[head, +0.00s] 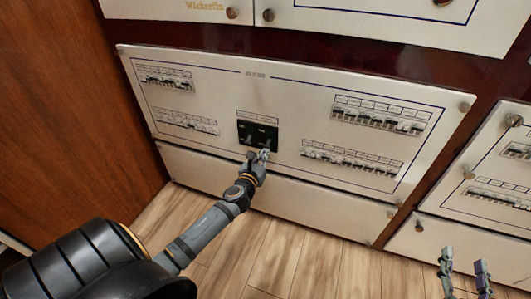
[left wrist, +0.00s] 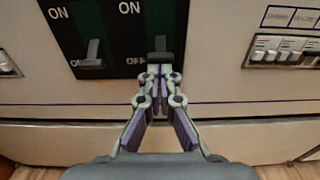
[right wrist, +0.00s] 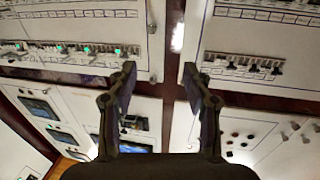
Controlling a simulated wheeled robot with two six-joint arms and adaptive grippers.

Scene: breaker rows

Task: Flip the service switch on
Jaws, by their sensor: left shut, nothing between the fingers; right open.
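A black switch block (head: 257,134) with two large levers sits low in the middle of the white panel (head: 290,107). In the left wrist view, ON is printed above and OFF beside each lever. The left lever (left wrist: 93,52) and the right lever (left wrist: 160,46) are both near their OFF marks. I cannot read which one is the service switch. My left gripper (head: 264,155) is shut and empty, its tips (left wrist: 157,73) just below the right lever; I cannot tell if they touch it. My right gripper (head: 464,270) is open and empty, away from this panel.
Rows of small breakers (head: 352,159) flank the block on both sides. A blank lower panel (head: 290,193) lies beneath, above the wooden floor (head: 330,265). A brown wooden side (head: 75,110) stands at the left. Another breaker panel (head: 480,205) is at the right.

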